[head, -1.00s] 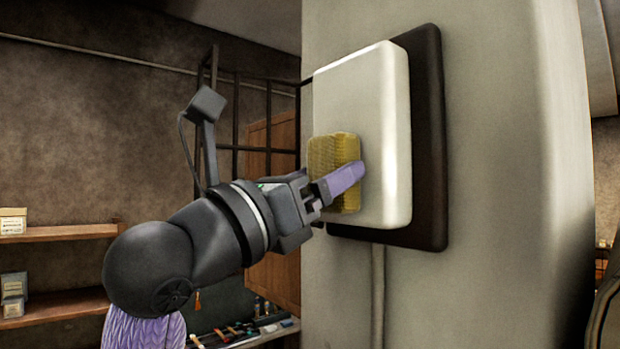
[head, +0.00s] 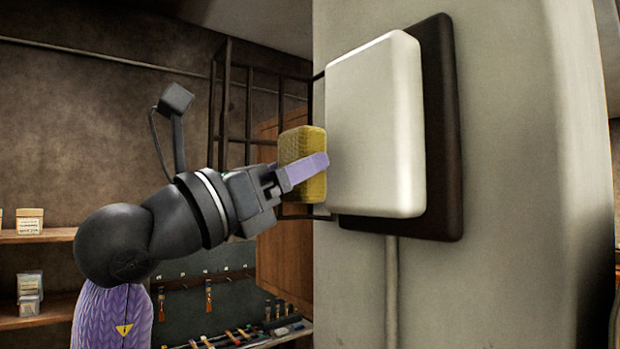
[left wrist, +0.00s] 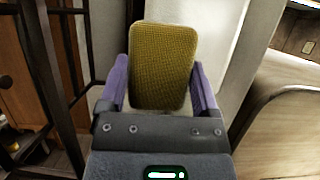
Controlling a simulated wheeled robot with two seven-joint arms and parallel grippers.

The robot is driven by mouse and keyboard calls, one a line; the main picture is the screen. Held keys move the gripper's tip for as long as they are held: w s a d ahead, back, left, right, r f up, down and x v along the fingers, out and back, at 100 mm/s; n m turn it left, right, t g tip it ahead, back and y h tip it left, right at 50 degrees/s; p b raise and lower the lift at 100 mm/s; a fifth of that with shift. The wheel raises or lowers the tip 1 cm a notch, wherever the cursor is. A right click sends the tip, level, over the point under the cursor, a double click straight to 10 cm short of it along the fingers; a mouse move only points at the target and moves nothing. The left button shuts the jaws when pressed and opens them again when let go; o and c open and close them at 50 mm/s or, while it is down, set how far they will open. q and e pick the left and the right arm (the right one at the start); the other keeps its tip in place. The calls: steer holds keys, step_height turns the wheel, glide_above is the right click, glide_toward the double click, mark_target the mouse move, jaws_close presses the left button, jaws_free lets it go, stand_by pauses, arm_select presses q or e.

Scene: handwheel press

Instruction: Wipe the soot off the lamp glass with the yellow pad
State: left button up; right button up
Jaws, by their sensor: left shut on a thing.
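The lamp glass (head: 377,125) is a pale rounded block on a dark back plate (head: 445,130), fixed to a grey pillar. Its visible face looks clean, with no dark soot to be made out. My left gripper (head: 306,172) is shut on the yellow pad (head: 296,144), at the left edge of the lamp glass in the head view. The pad appears apart from the glass face. In the left wrist view the pad (left wrist: 162,65) stands upright between the purple fingers, with the pale glass behind it. My right gripper is not in view.
The grey pillar (head: 520,150) fills the right of the head view, with a conduit (head: 391,290) running down from the lamp. A dark metal frame (head: 232,100) stands behind my arm. Wooden shelves (head: 40,236) with small boxes are at the left.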

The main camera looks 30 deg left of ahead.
arm_select(q)
steer(key=shift+s+a+b, duration=0.15)
steer(key=shift+s+a, duration=0.15)
steer(key=shift+s, duration=0.4)
steer(key=shift+s+a+b, duration=0.15)
steer(key=shift+s+a, duration=0.1)
steer(key=shift+s, duration=0.4)
steer(key=s, duration=0.1)
steer(key=s+a, duration=0.1)
steer(key=shift+s+a+b, duration=0.1)
steer(key=shift+s+b, duration=0.3)
